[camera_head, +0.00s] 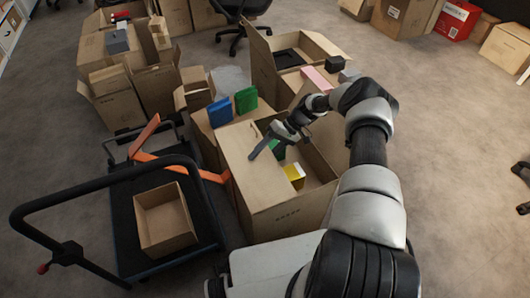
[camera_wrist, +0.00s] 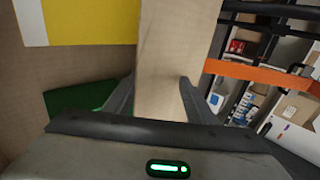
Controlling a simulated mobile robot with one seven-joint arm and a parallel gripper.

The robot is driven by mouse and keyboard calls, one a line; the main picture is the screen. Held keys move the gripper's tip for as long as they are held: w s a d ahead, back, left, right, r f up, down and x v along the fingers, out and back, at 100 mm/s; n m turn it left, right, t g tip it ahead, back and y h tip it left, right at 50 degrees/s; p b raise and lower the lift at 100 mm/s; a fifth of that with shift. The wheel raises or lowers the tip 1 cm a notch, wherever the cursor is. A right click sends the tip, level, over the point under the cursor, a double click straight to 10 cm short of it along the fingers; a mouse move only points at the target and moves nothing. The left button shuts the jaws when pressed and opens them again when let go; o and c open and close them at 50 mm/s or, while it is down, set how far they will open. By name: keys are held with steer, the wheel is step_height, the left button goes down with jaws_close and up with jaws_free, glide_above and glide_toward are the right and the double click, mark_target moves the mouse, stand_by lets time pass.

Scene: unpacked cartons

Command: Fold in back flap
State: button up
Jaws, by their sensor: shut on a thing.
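The open carton (camera_head: 285,216) stands in the middle of the head view, with a yellow-and-white box (camera_head: 294,176) and a green item (camera_head: 277,150) inside. My gripper (camera_head: 262,150) is at its upper left side. In the wrist view a cardboard panel (camera_wrist: 168,45), seen nearly edge-on, runs up between the two fingers (camera_wrist: 155,88), and my gripper is shut on it. I cannot tell whether this panel is the back flap or a wall edge. The yellow-and-white box (camera_wrist: 90,22) and the green item (camera_wrist: 85,98) lie left of it.
A black cart (camera_head: 122,222) with an orange strap (camera_head: 186,161) and a small open box (camera_head: 165,218) stands at left. Blue (camera_head: 220,112) and green (camera_head: 246,100) binders stand behind the carton. More cartons (camera_head: 290,62) crowd the back. Floor at right is mostly clear.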

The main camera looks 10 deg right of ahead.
steer(key=p+v, duration=0.2)
steer(key=v, duration=1.5)
steer(key=shift+d, duration=0.25)
steer(key=shift+c, duration=1.3)
steer(key=shift+a+r, duration=0.1)
steer(key=shift+a, duration=0.05)
steer(key=c, duration=0.3)
steer(key=a+h+p, duration=0.1)
steer(key=a, duration=0.1)
steer(key=w+a+h+p, duration=0.1)
steer(key=a+h, duration=0.1)
steer(key=a, duration=0.1)
steer(key=w+a+r+h+p, duration=0.1)
steer(key=a, duration=0.2)
steer(key=shift+w+h, duration=0.15)
steer(key=shift+h, duration=0.15)
jaws_close()
steer(key=w+a+r+t+h+p, duration=0.3)
steer(key=a+r+t+h+p, duration=0.15)
steer(key=a+r, duration=0.45)
steer(key=shift+t+h, duration=0.35)
steer(key=shift+d+b+x, duration=0.3)
steer(key=shift+b+x, duration=0.3)
steer(key=shift+x, duration=1.6)
steer(key=shift+d+b+x, duration=0.3)
steer(key=shift+b+x, duration=0.25)
steer(key=shift+x, duration=1.7)
steer(key=shift+d+b+x, duration=0.3)
steer(key=shift+b+x, duration=0.3)
steer(key=shift+x, duration=1.6)
